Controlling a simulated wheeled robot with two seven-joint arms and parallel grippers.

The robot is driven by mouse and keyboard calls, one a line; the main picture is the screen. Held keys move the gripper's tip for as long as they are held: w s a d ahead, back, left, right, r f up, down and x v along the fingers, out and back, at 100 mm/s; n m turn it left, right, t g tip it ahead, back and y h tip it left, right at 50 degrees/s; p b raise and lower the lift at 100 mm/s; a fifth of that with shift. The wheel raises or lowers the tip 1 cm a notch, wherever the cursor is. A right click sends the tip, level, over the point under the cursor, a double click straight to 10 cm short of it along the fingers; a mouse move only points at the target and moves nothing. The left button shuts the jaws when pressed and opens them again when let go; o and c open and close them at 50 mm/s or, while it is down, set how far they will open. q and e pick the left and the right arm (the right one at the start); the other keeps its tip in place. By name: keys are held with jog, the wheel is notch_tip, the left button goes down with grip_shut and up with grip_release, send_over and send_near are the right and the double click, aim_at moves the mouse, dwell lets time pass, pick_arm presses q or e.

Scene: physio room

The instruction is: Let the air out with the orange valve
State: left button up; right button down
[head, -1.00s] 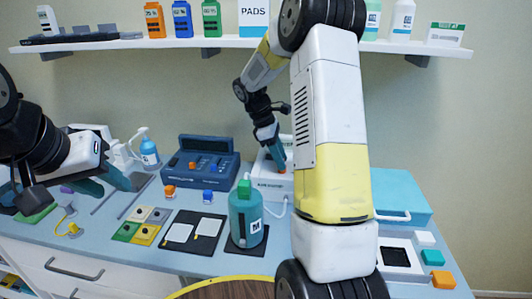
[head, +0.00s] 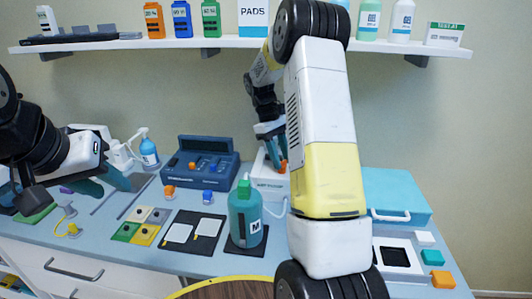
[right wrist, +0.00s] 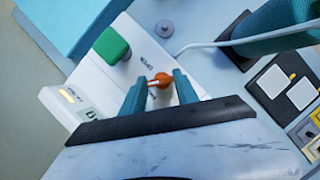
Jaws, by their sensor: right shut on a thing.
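The orange valve (right wrist: 163,80) is a small round knob on the white box (right wrist: 100,73), which also carries a green knob (right wrist: 111,45). My right gripper (right wrist: 159,90) is shut on the orange valve, with a teal finger on either side of it. In the head view the right gripper (head: 276,152) reaches down to the box (head: 266,178), and the orange valve (head: 283,166) shows at its fingertips. My upper right arm hides part of the box there. My left gripper (head: 103,183) is open and empty above the left of the counter, its teal fingers apart.
A teal bottle marked M (head: 245,217) stands in front of the box, with a pale hose beside it. A dark blue case (head: 205,172) stands to the left. A light blue case (head: 398,190) is at the right. A shelf (head: 230,42) of bottles runs above.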

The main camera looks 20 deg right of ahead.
jog(key=m+y, duration=0.1)
jog(key=m, duration=0.3)
jog(key=shift+d+m+y, duration=0.15)
jog(key=shift+m+y, duration=0.15)
jog(key=shift+y, duration=0.1)
jog(key=shift+d+m+y, duration=0.1)
jog(key=shift+m+y, duration=0.7)
jog(key=shift+m, duration=1.4)
jog(key=c, duration=0.9)
grip_release()
